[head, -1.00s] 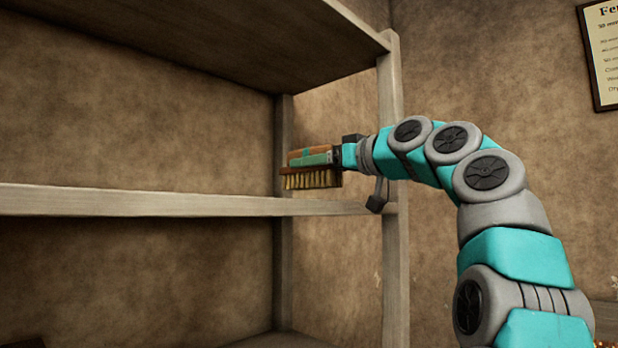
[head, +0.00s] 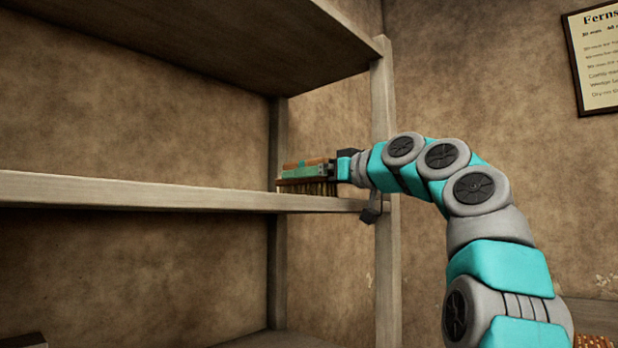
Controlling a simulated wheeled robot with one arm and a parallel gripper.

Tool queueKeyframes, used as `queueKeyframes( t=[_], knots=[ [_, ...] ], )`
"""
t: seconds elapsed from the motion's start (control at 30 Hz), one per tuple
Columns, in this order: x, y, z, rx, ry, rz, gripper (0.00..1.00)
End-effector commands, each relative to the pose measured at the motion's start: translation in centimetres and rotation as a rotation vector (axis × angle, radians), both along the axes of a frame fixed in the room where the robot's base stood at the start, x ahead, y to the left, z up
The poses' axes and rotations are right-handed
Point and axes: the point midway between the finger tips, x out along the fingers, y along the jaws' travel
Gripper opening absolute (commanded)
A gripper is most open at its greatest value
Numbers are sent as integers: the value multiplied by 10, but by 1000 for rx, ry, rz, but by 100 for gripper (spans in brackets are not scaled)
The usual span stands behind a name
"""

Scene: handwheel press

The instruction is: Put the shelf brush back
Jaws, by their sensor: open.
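The shelf brush (head: 305,187) is at the right end of the middle shelf (head: 150,191). The bristles' lower ends are hidden behind the shelf's front edge, so the brush appears to be on the board, though I cannot see the contact. My gripper (head: 324,169) reaches in from the right at the brush's upper part, with its jaws open. A green strip shows along the brush's upper side. The far side of the gripper is hidden.
An upper shelf (head: 210,45) overhangs the brush. A wooden upright (head: 384,110) stands close to my wrist on the right, and a rear post (head: 278,140) stands behind the brush. The middle shelf is bare to the left. A framed notice (head: 594,60) hangs on the wall.

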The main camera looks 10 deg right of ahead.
Motion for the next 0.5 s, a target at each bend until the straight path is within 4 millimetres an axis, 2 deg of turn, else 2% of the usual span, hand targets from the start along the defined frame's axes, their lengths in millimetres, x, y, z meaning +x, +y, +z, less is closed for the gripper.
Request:
queueKeyframes(
  t=[0.17,0.27,0.5],
  knots=[
    [0,0,4,0,0,-1,95],
    [-7,-5,2,1,-2,-1,95],
    [-40,-27,2,2,-5,0,95]
  ],
)
